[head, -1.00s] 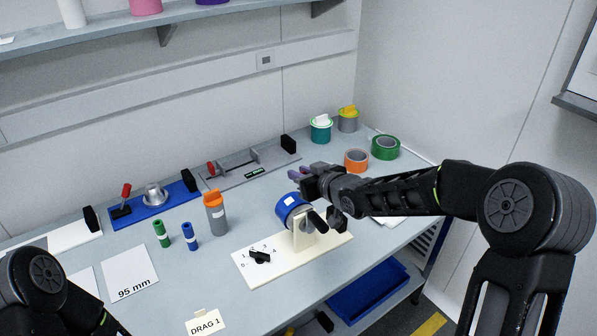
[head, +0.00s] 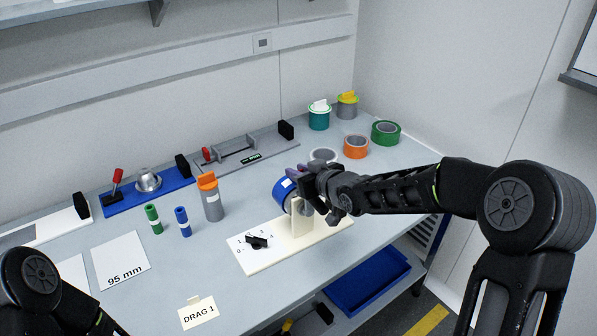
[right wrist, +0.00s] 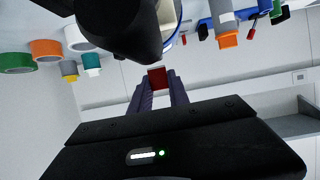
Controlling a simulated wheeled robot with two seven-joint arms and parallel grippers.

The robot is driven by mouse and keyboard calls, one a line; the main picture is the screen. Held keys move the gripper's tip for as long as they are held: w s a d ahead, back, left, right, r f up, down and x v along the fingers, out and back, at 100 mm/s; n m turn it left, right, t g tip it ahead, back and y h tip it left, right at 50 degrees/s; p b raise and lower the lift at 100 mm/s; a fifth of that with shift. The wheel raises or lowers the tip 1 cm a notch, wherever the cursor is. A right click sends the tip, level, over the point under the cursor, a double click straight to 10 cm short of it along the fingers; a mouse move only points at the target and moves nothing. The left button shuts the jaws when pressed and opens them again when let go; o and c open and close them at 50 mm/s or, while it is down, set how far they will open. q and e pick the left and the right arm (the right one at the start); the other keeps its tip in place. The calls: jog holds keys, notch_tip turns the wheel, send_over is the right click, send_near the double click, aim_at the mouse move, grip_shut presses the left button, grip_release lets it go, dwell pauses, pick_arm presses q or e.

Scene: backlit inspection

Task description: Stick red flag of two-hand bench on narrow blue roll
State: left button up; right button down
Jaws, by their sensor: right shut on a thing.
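A blue roll (head: 281,194) with a white patch sits on a cream stand, whose long cream base (head: 265,262) lies on the bench. The roll's blue rim (right wrist: 174,42) shows there just above the flag, partly hidden by a dark rounded part. I cannot tell whether flag and roll touch. My left gripper is out of view.
Orange (head: 356,147) and green (head: 386,133) rolls stand at the back right. A grey bottle with an orange cap (head: 211,197) and green (head: 152,218) and blue (head: 183,221) cylinders stand left. A black knob (head: 257,242) sits on the cream base.

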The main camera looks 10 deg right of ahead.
jog(key=shift+f, duration=0.15)
dwell(0.5)
jog(key=shift+f+b, duration=1.15)
jog(key=shift+b, duration=0.05)
jog(key=shift+r, duration=0.1)
jog(key=c, duration=1.2)
grip_release()
jog(key=shift+o, duration=0.2)
